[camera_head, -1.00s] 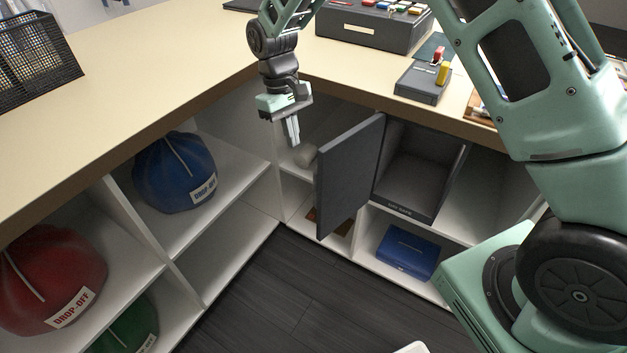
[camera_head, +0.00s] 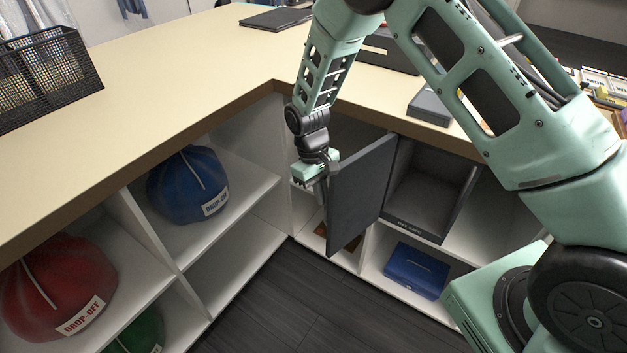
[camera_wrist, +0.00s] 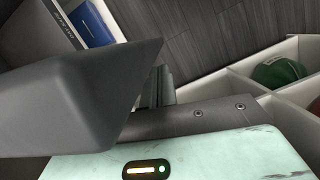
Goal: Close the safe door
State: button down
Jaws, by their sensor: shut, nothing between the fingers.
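The grey safe (camera_head: 421,188) sits in a cubby under the counter with its front open. Its dark grey door (camera_head: 361,196) stands swung out to the left, wide open. My gripper (camera_head: 326,196) is shut and empty, pointing down at the left side of the door, close to its free edge. In the wrist view the door (camera_wrist: 75,95) fills the left side, and my fingers (camera_wrist: 160,85) are just right of its edge. I cannot tell whether they touch it. Part of the safe's front (camera_wrist: 55,22) shows at the top left.
A blue box (camera_head: 416,270) lies in the cubby below the safe. Blue (camera_head: 188,186), red (camera_head: 58,285) and green (camera_head: 137,332) bags sit in the left shelves. The counter (camera_head: 190,75) overhangs the cubbies. The dark floor (camera_head: 290,300) in front is clear.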

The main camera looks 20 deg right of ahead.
jog(key=shift+s+d, duration=0.15)
jog(key=shift+s, duration=0.2)
